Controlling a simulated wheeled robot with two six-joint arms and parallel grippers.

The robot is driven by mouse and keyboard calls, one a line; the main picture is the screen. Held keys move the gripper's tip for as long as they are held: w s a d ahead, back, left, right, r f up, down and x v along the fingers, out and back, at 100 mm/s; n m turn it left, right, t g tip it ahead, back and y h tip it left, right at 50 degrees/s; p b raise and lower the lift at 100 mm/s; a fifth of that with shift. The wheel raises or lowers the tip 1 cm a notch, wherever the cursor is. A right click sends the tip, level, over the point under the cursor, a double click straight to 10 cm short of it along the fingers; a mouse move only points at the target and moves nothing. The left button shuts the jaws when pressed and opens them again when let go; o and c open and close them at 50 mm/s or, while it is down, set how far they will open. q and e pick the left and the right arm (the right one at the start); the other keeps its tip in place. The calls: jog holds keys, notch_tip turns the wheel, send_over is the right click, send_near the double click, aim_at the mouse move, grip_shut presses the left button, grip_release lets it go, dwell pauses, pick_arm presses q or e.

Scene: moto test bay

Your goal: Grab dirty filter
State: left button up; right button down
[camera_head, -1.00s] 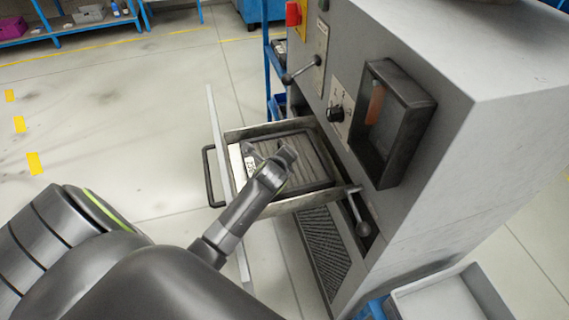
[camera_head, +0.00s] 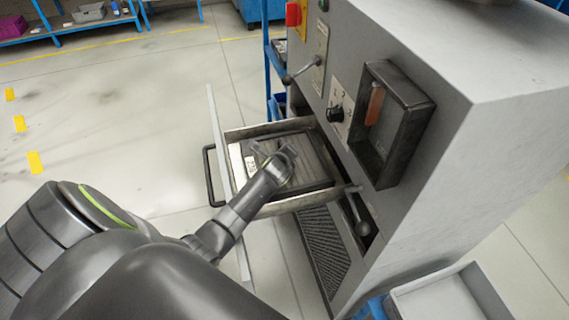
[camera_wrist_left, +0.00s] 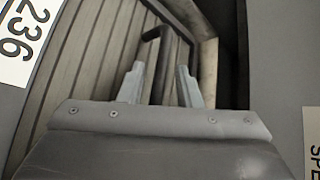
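The dirty filter is a dark, ribbed panel (camera_head: 318,157) lying in the pulled-out drawer (camera_head: 330,201) of the grey machine. In the left wrist view, the filter (camera_wrist_left: 85,62) shows grey ribs, a white label reading 236 and a black bar handle (camera_wrist_left: 154,58). My left gripper (camera_head: 273,151) is over the filter, fingers pointing at it. In the left wrist view its two fingers (camera_wrist_left: 160,85) are apart, and the handle runs into the gap between them. Contact cannot be told. My right gripper is not in view.
The grey machine (camera_head: 450,150) stands right of the drawer, with levers, a knob and a dark framed box on its face. The drawer's front has a black handle (camera_head: 209,178). A light tray (camera_head: 445,300) is at the bottom right. The floor at left is clear.

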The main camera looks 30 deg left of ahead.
pick_arm(q)
grip_shut()
jog(key=shift+s+f, duration=0.25)
jog(key=shift+f, duration=0.05)
dwell(0.8)
jog(key=shift+w+r, duration=0.1)
jog(key=shift+r, duration=0.05)
